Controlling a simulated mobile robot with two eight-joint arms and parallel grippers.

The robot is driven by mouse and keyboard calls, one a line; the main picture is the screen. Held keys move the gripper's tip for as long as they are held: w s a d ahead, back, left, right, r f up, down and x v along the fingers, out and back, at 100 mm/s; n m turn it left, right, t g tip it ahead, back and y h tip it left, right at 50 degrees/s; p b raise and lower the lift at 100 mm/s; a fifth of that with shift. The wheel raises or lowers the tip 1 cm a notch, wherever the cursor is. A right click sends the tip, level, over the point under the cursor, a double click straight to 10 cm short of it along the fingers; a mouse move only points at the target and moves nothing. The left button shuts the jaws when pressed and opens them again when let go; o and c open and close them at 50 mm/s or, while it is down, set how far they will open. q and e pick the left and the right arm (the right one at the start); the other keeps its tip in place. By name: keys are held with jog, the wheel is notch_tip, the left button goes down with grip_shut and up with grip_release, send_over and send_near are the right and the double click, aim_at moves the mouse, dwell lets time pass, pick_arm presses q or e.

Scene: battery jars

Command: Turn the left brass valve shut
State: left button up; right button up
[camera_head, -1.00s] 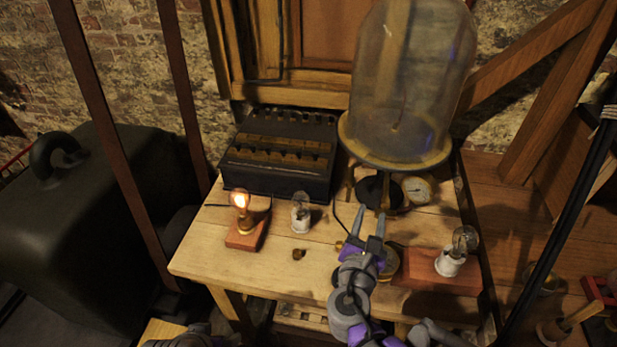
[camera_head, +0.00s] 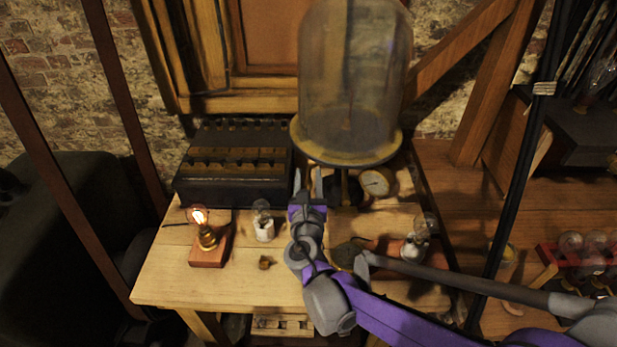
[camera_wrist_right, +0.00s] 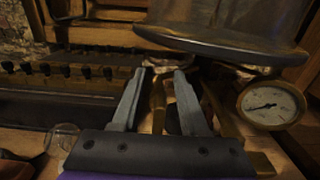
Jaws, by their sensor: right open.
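My right gripper (camera_head: 308,175) is open at the left side of the glass bell jar's stand, below the brass rim plate. In the right wrist view its two fingers (camera_wrist_right: 160,75) point ahead with a gap between them. An upright brass piece (camera_wrist_right: 158,108) shows in that gap, and a pale piece lies at the fingertips under the plate. I cannot tell which of these is the left valve, or whether the fingers touch it. In the head view the gripper hides that spot. My left gripper is not in view.
The bell jar (camera_head: 350,80) overhangs the gripper. A dial gauge (camera_head: 376,182) stands right of the stand. A black battery box (camera_head: 235,185) is left of the gripper. A lit bulb (camera_head: 200,217) and unlit bulbs (camera_head: 263,225) stand on the table (camera_head: 190,270). The table's front left is clear.

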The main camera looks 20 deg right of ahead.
grip_shut()
jog(key=shift+d+m, duration=0.1)
jog(key=shift+m, duration=0.2)
dwell(0.4)
jog(key=m, duration=0.1)
jog(key=m+p, duration=0.1)
jog(key=m, duration=0.1)
jog(key=shift+d+m, duration=0.3)
jog(key=shift+d, duration=0.1)
jog(key=m, duration=0.4)
jog(key=d+f+m+p, duration=0.1)
jog(key=m, duration=0.4)
jog(key=f+m, duration=0.1)
jog(key=m, duration=0.3)
jog(key=shift+s+d+f+m, duration=0.25)
jog(key=shift+s+m, duration=0.05)
